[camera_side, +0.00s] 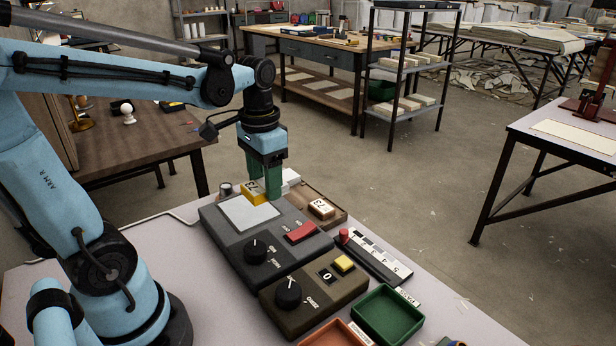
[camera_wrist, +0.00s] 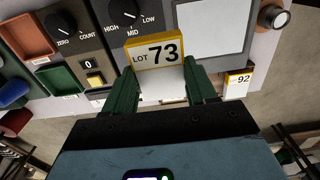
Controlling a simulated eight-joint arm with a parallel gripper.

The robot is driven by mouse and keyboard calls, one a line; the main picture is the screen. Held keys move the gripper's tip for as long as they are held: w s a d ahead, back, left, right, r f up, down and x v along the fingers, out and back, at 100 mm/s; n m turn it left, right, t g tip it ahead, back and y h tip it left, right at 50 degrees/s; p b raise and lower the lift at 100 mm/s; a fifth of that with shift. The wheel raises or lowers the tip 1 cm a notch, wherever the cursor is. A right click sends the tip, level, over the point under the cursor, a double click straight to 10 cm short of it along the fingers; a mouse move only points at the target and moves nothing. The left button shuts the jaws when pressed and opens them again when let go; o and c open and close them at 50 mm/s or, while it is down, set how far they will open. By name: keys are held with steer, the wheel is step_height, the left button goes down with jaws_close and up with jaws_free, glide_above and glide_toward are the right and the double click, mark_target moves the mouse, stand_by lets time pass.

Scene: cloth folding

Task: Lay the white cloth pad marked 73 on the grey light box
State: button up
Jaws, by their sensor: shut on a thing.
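The white cloth pad marked 73 (camera_wrist: 170,88) is between my gripper's green fingers (camera_wrist: 162,92). Its yellow-edged tag reads LOT 73 and sticks out past the fingers, upright in the wrist view. In the side view my gripper (camera_side: 265,192) is shut on the pad at the far edge of the grey light box (camera_side: 226,238). The box's pale panel (camera_side: 250,213) is bare and also shows in the wrist view (camera_wrist: 210,30). Whether the pad touches the box is unclear.
A red switch (camera_side: 300,231) and a knob (camera_side: 256,250) rise from the box. A brown counter box (camera_side: 330,300) and green tray (camera_side: 388,316) stand nearer. A small jar (camera_side: 225,189) stands far left.

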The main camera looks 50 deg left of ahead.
glide_above(248, 209)
step_height(248, 209, down, 6)
steer(key=shift+d+r, duration=0.1)
steer(key=shift+r, duration=0.05)
steer(key=shift+f, duration=2)
steer(key=shift+f, duration=0.1)
steer(key=o, duration=1)
steer(key=shift+o, duration=0.2)
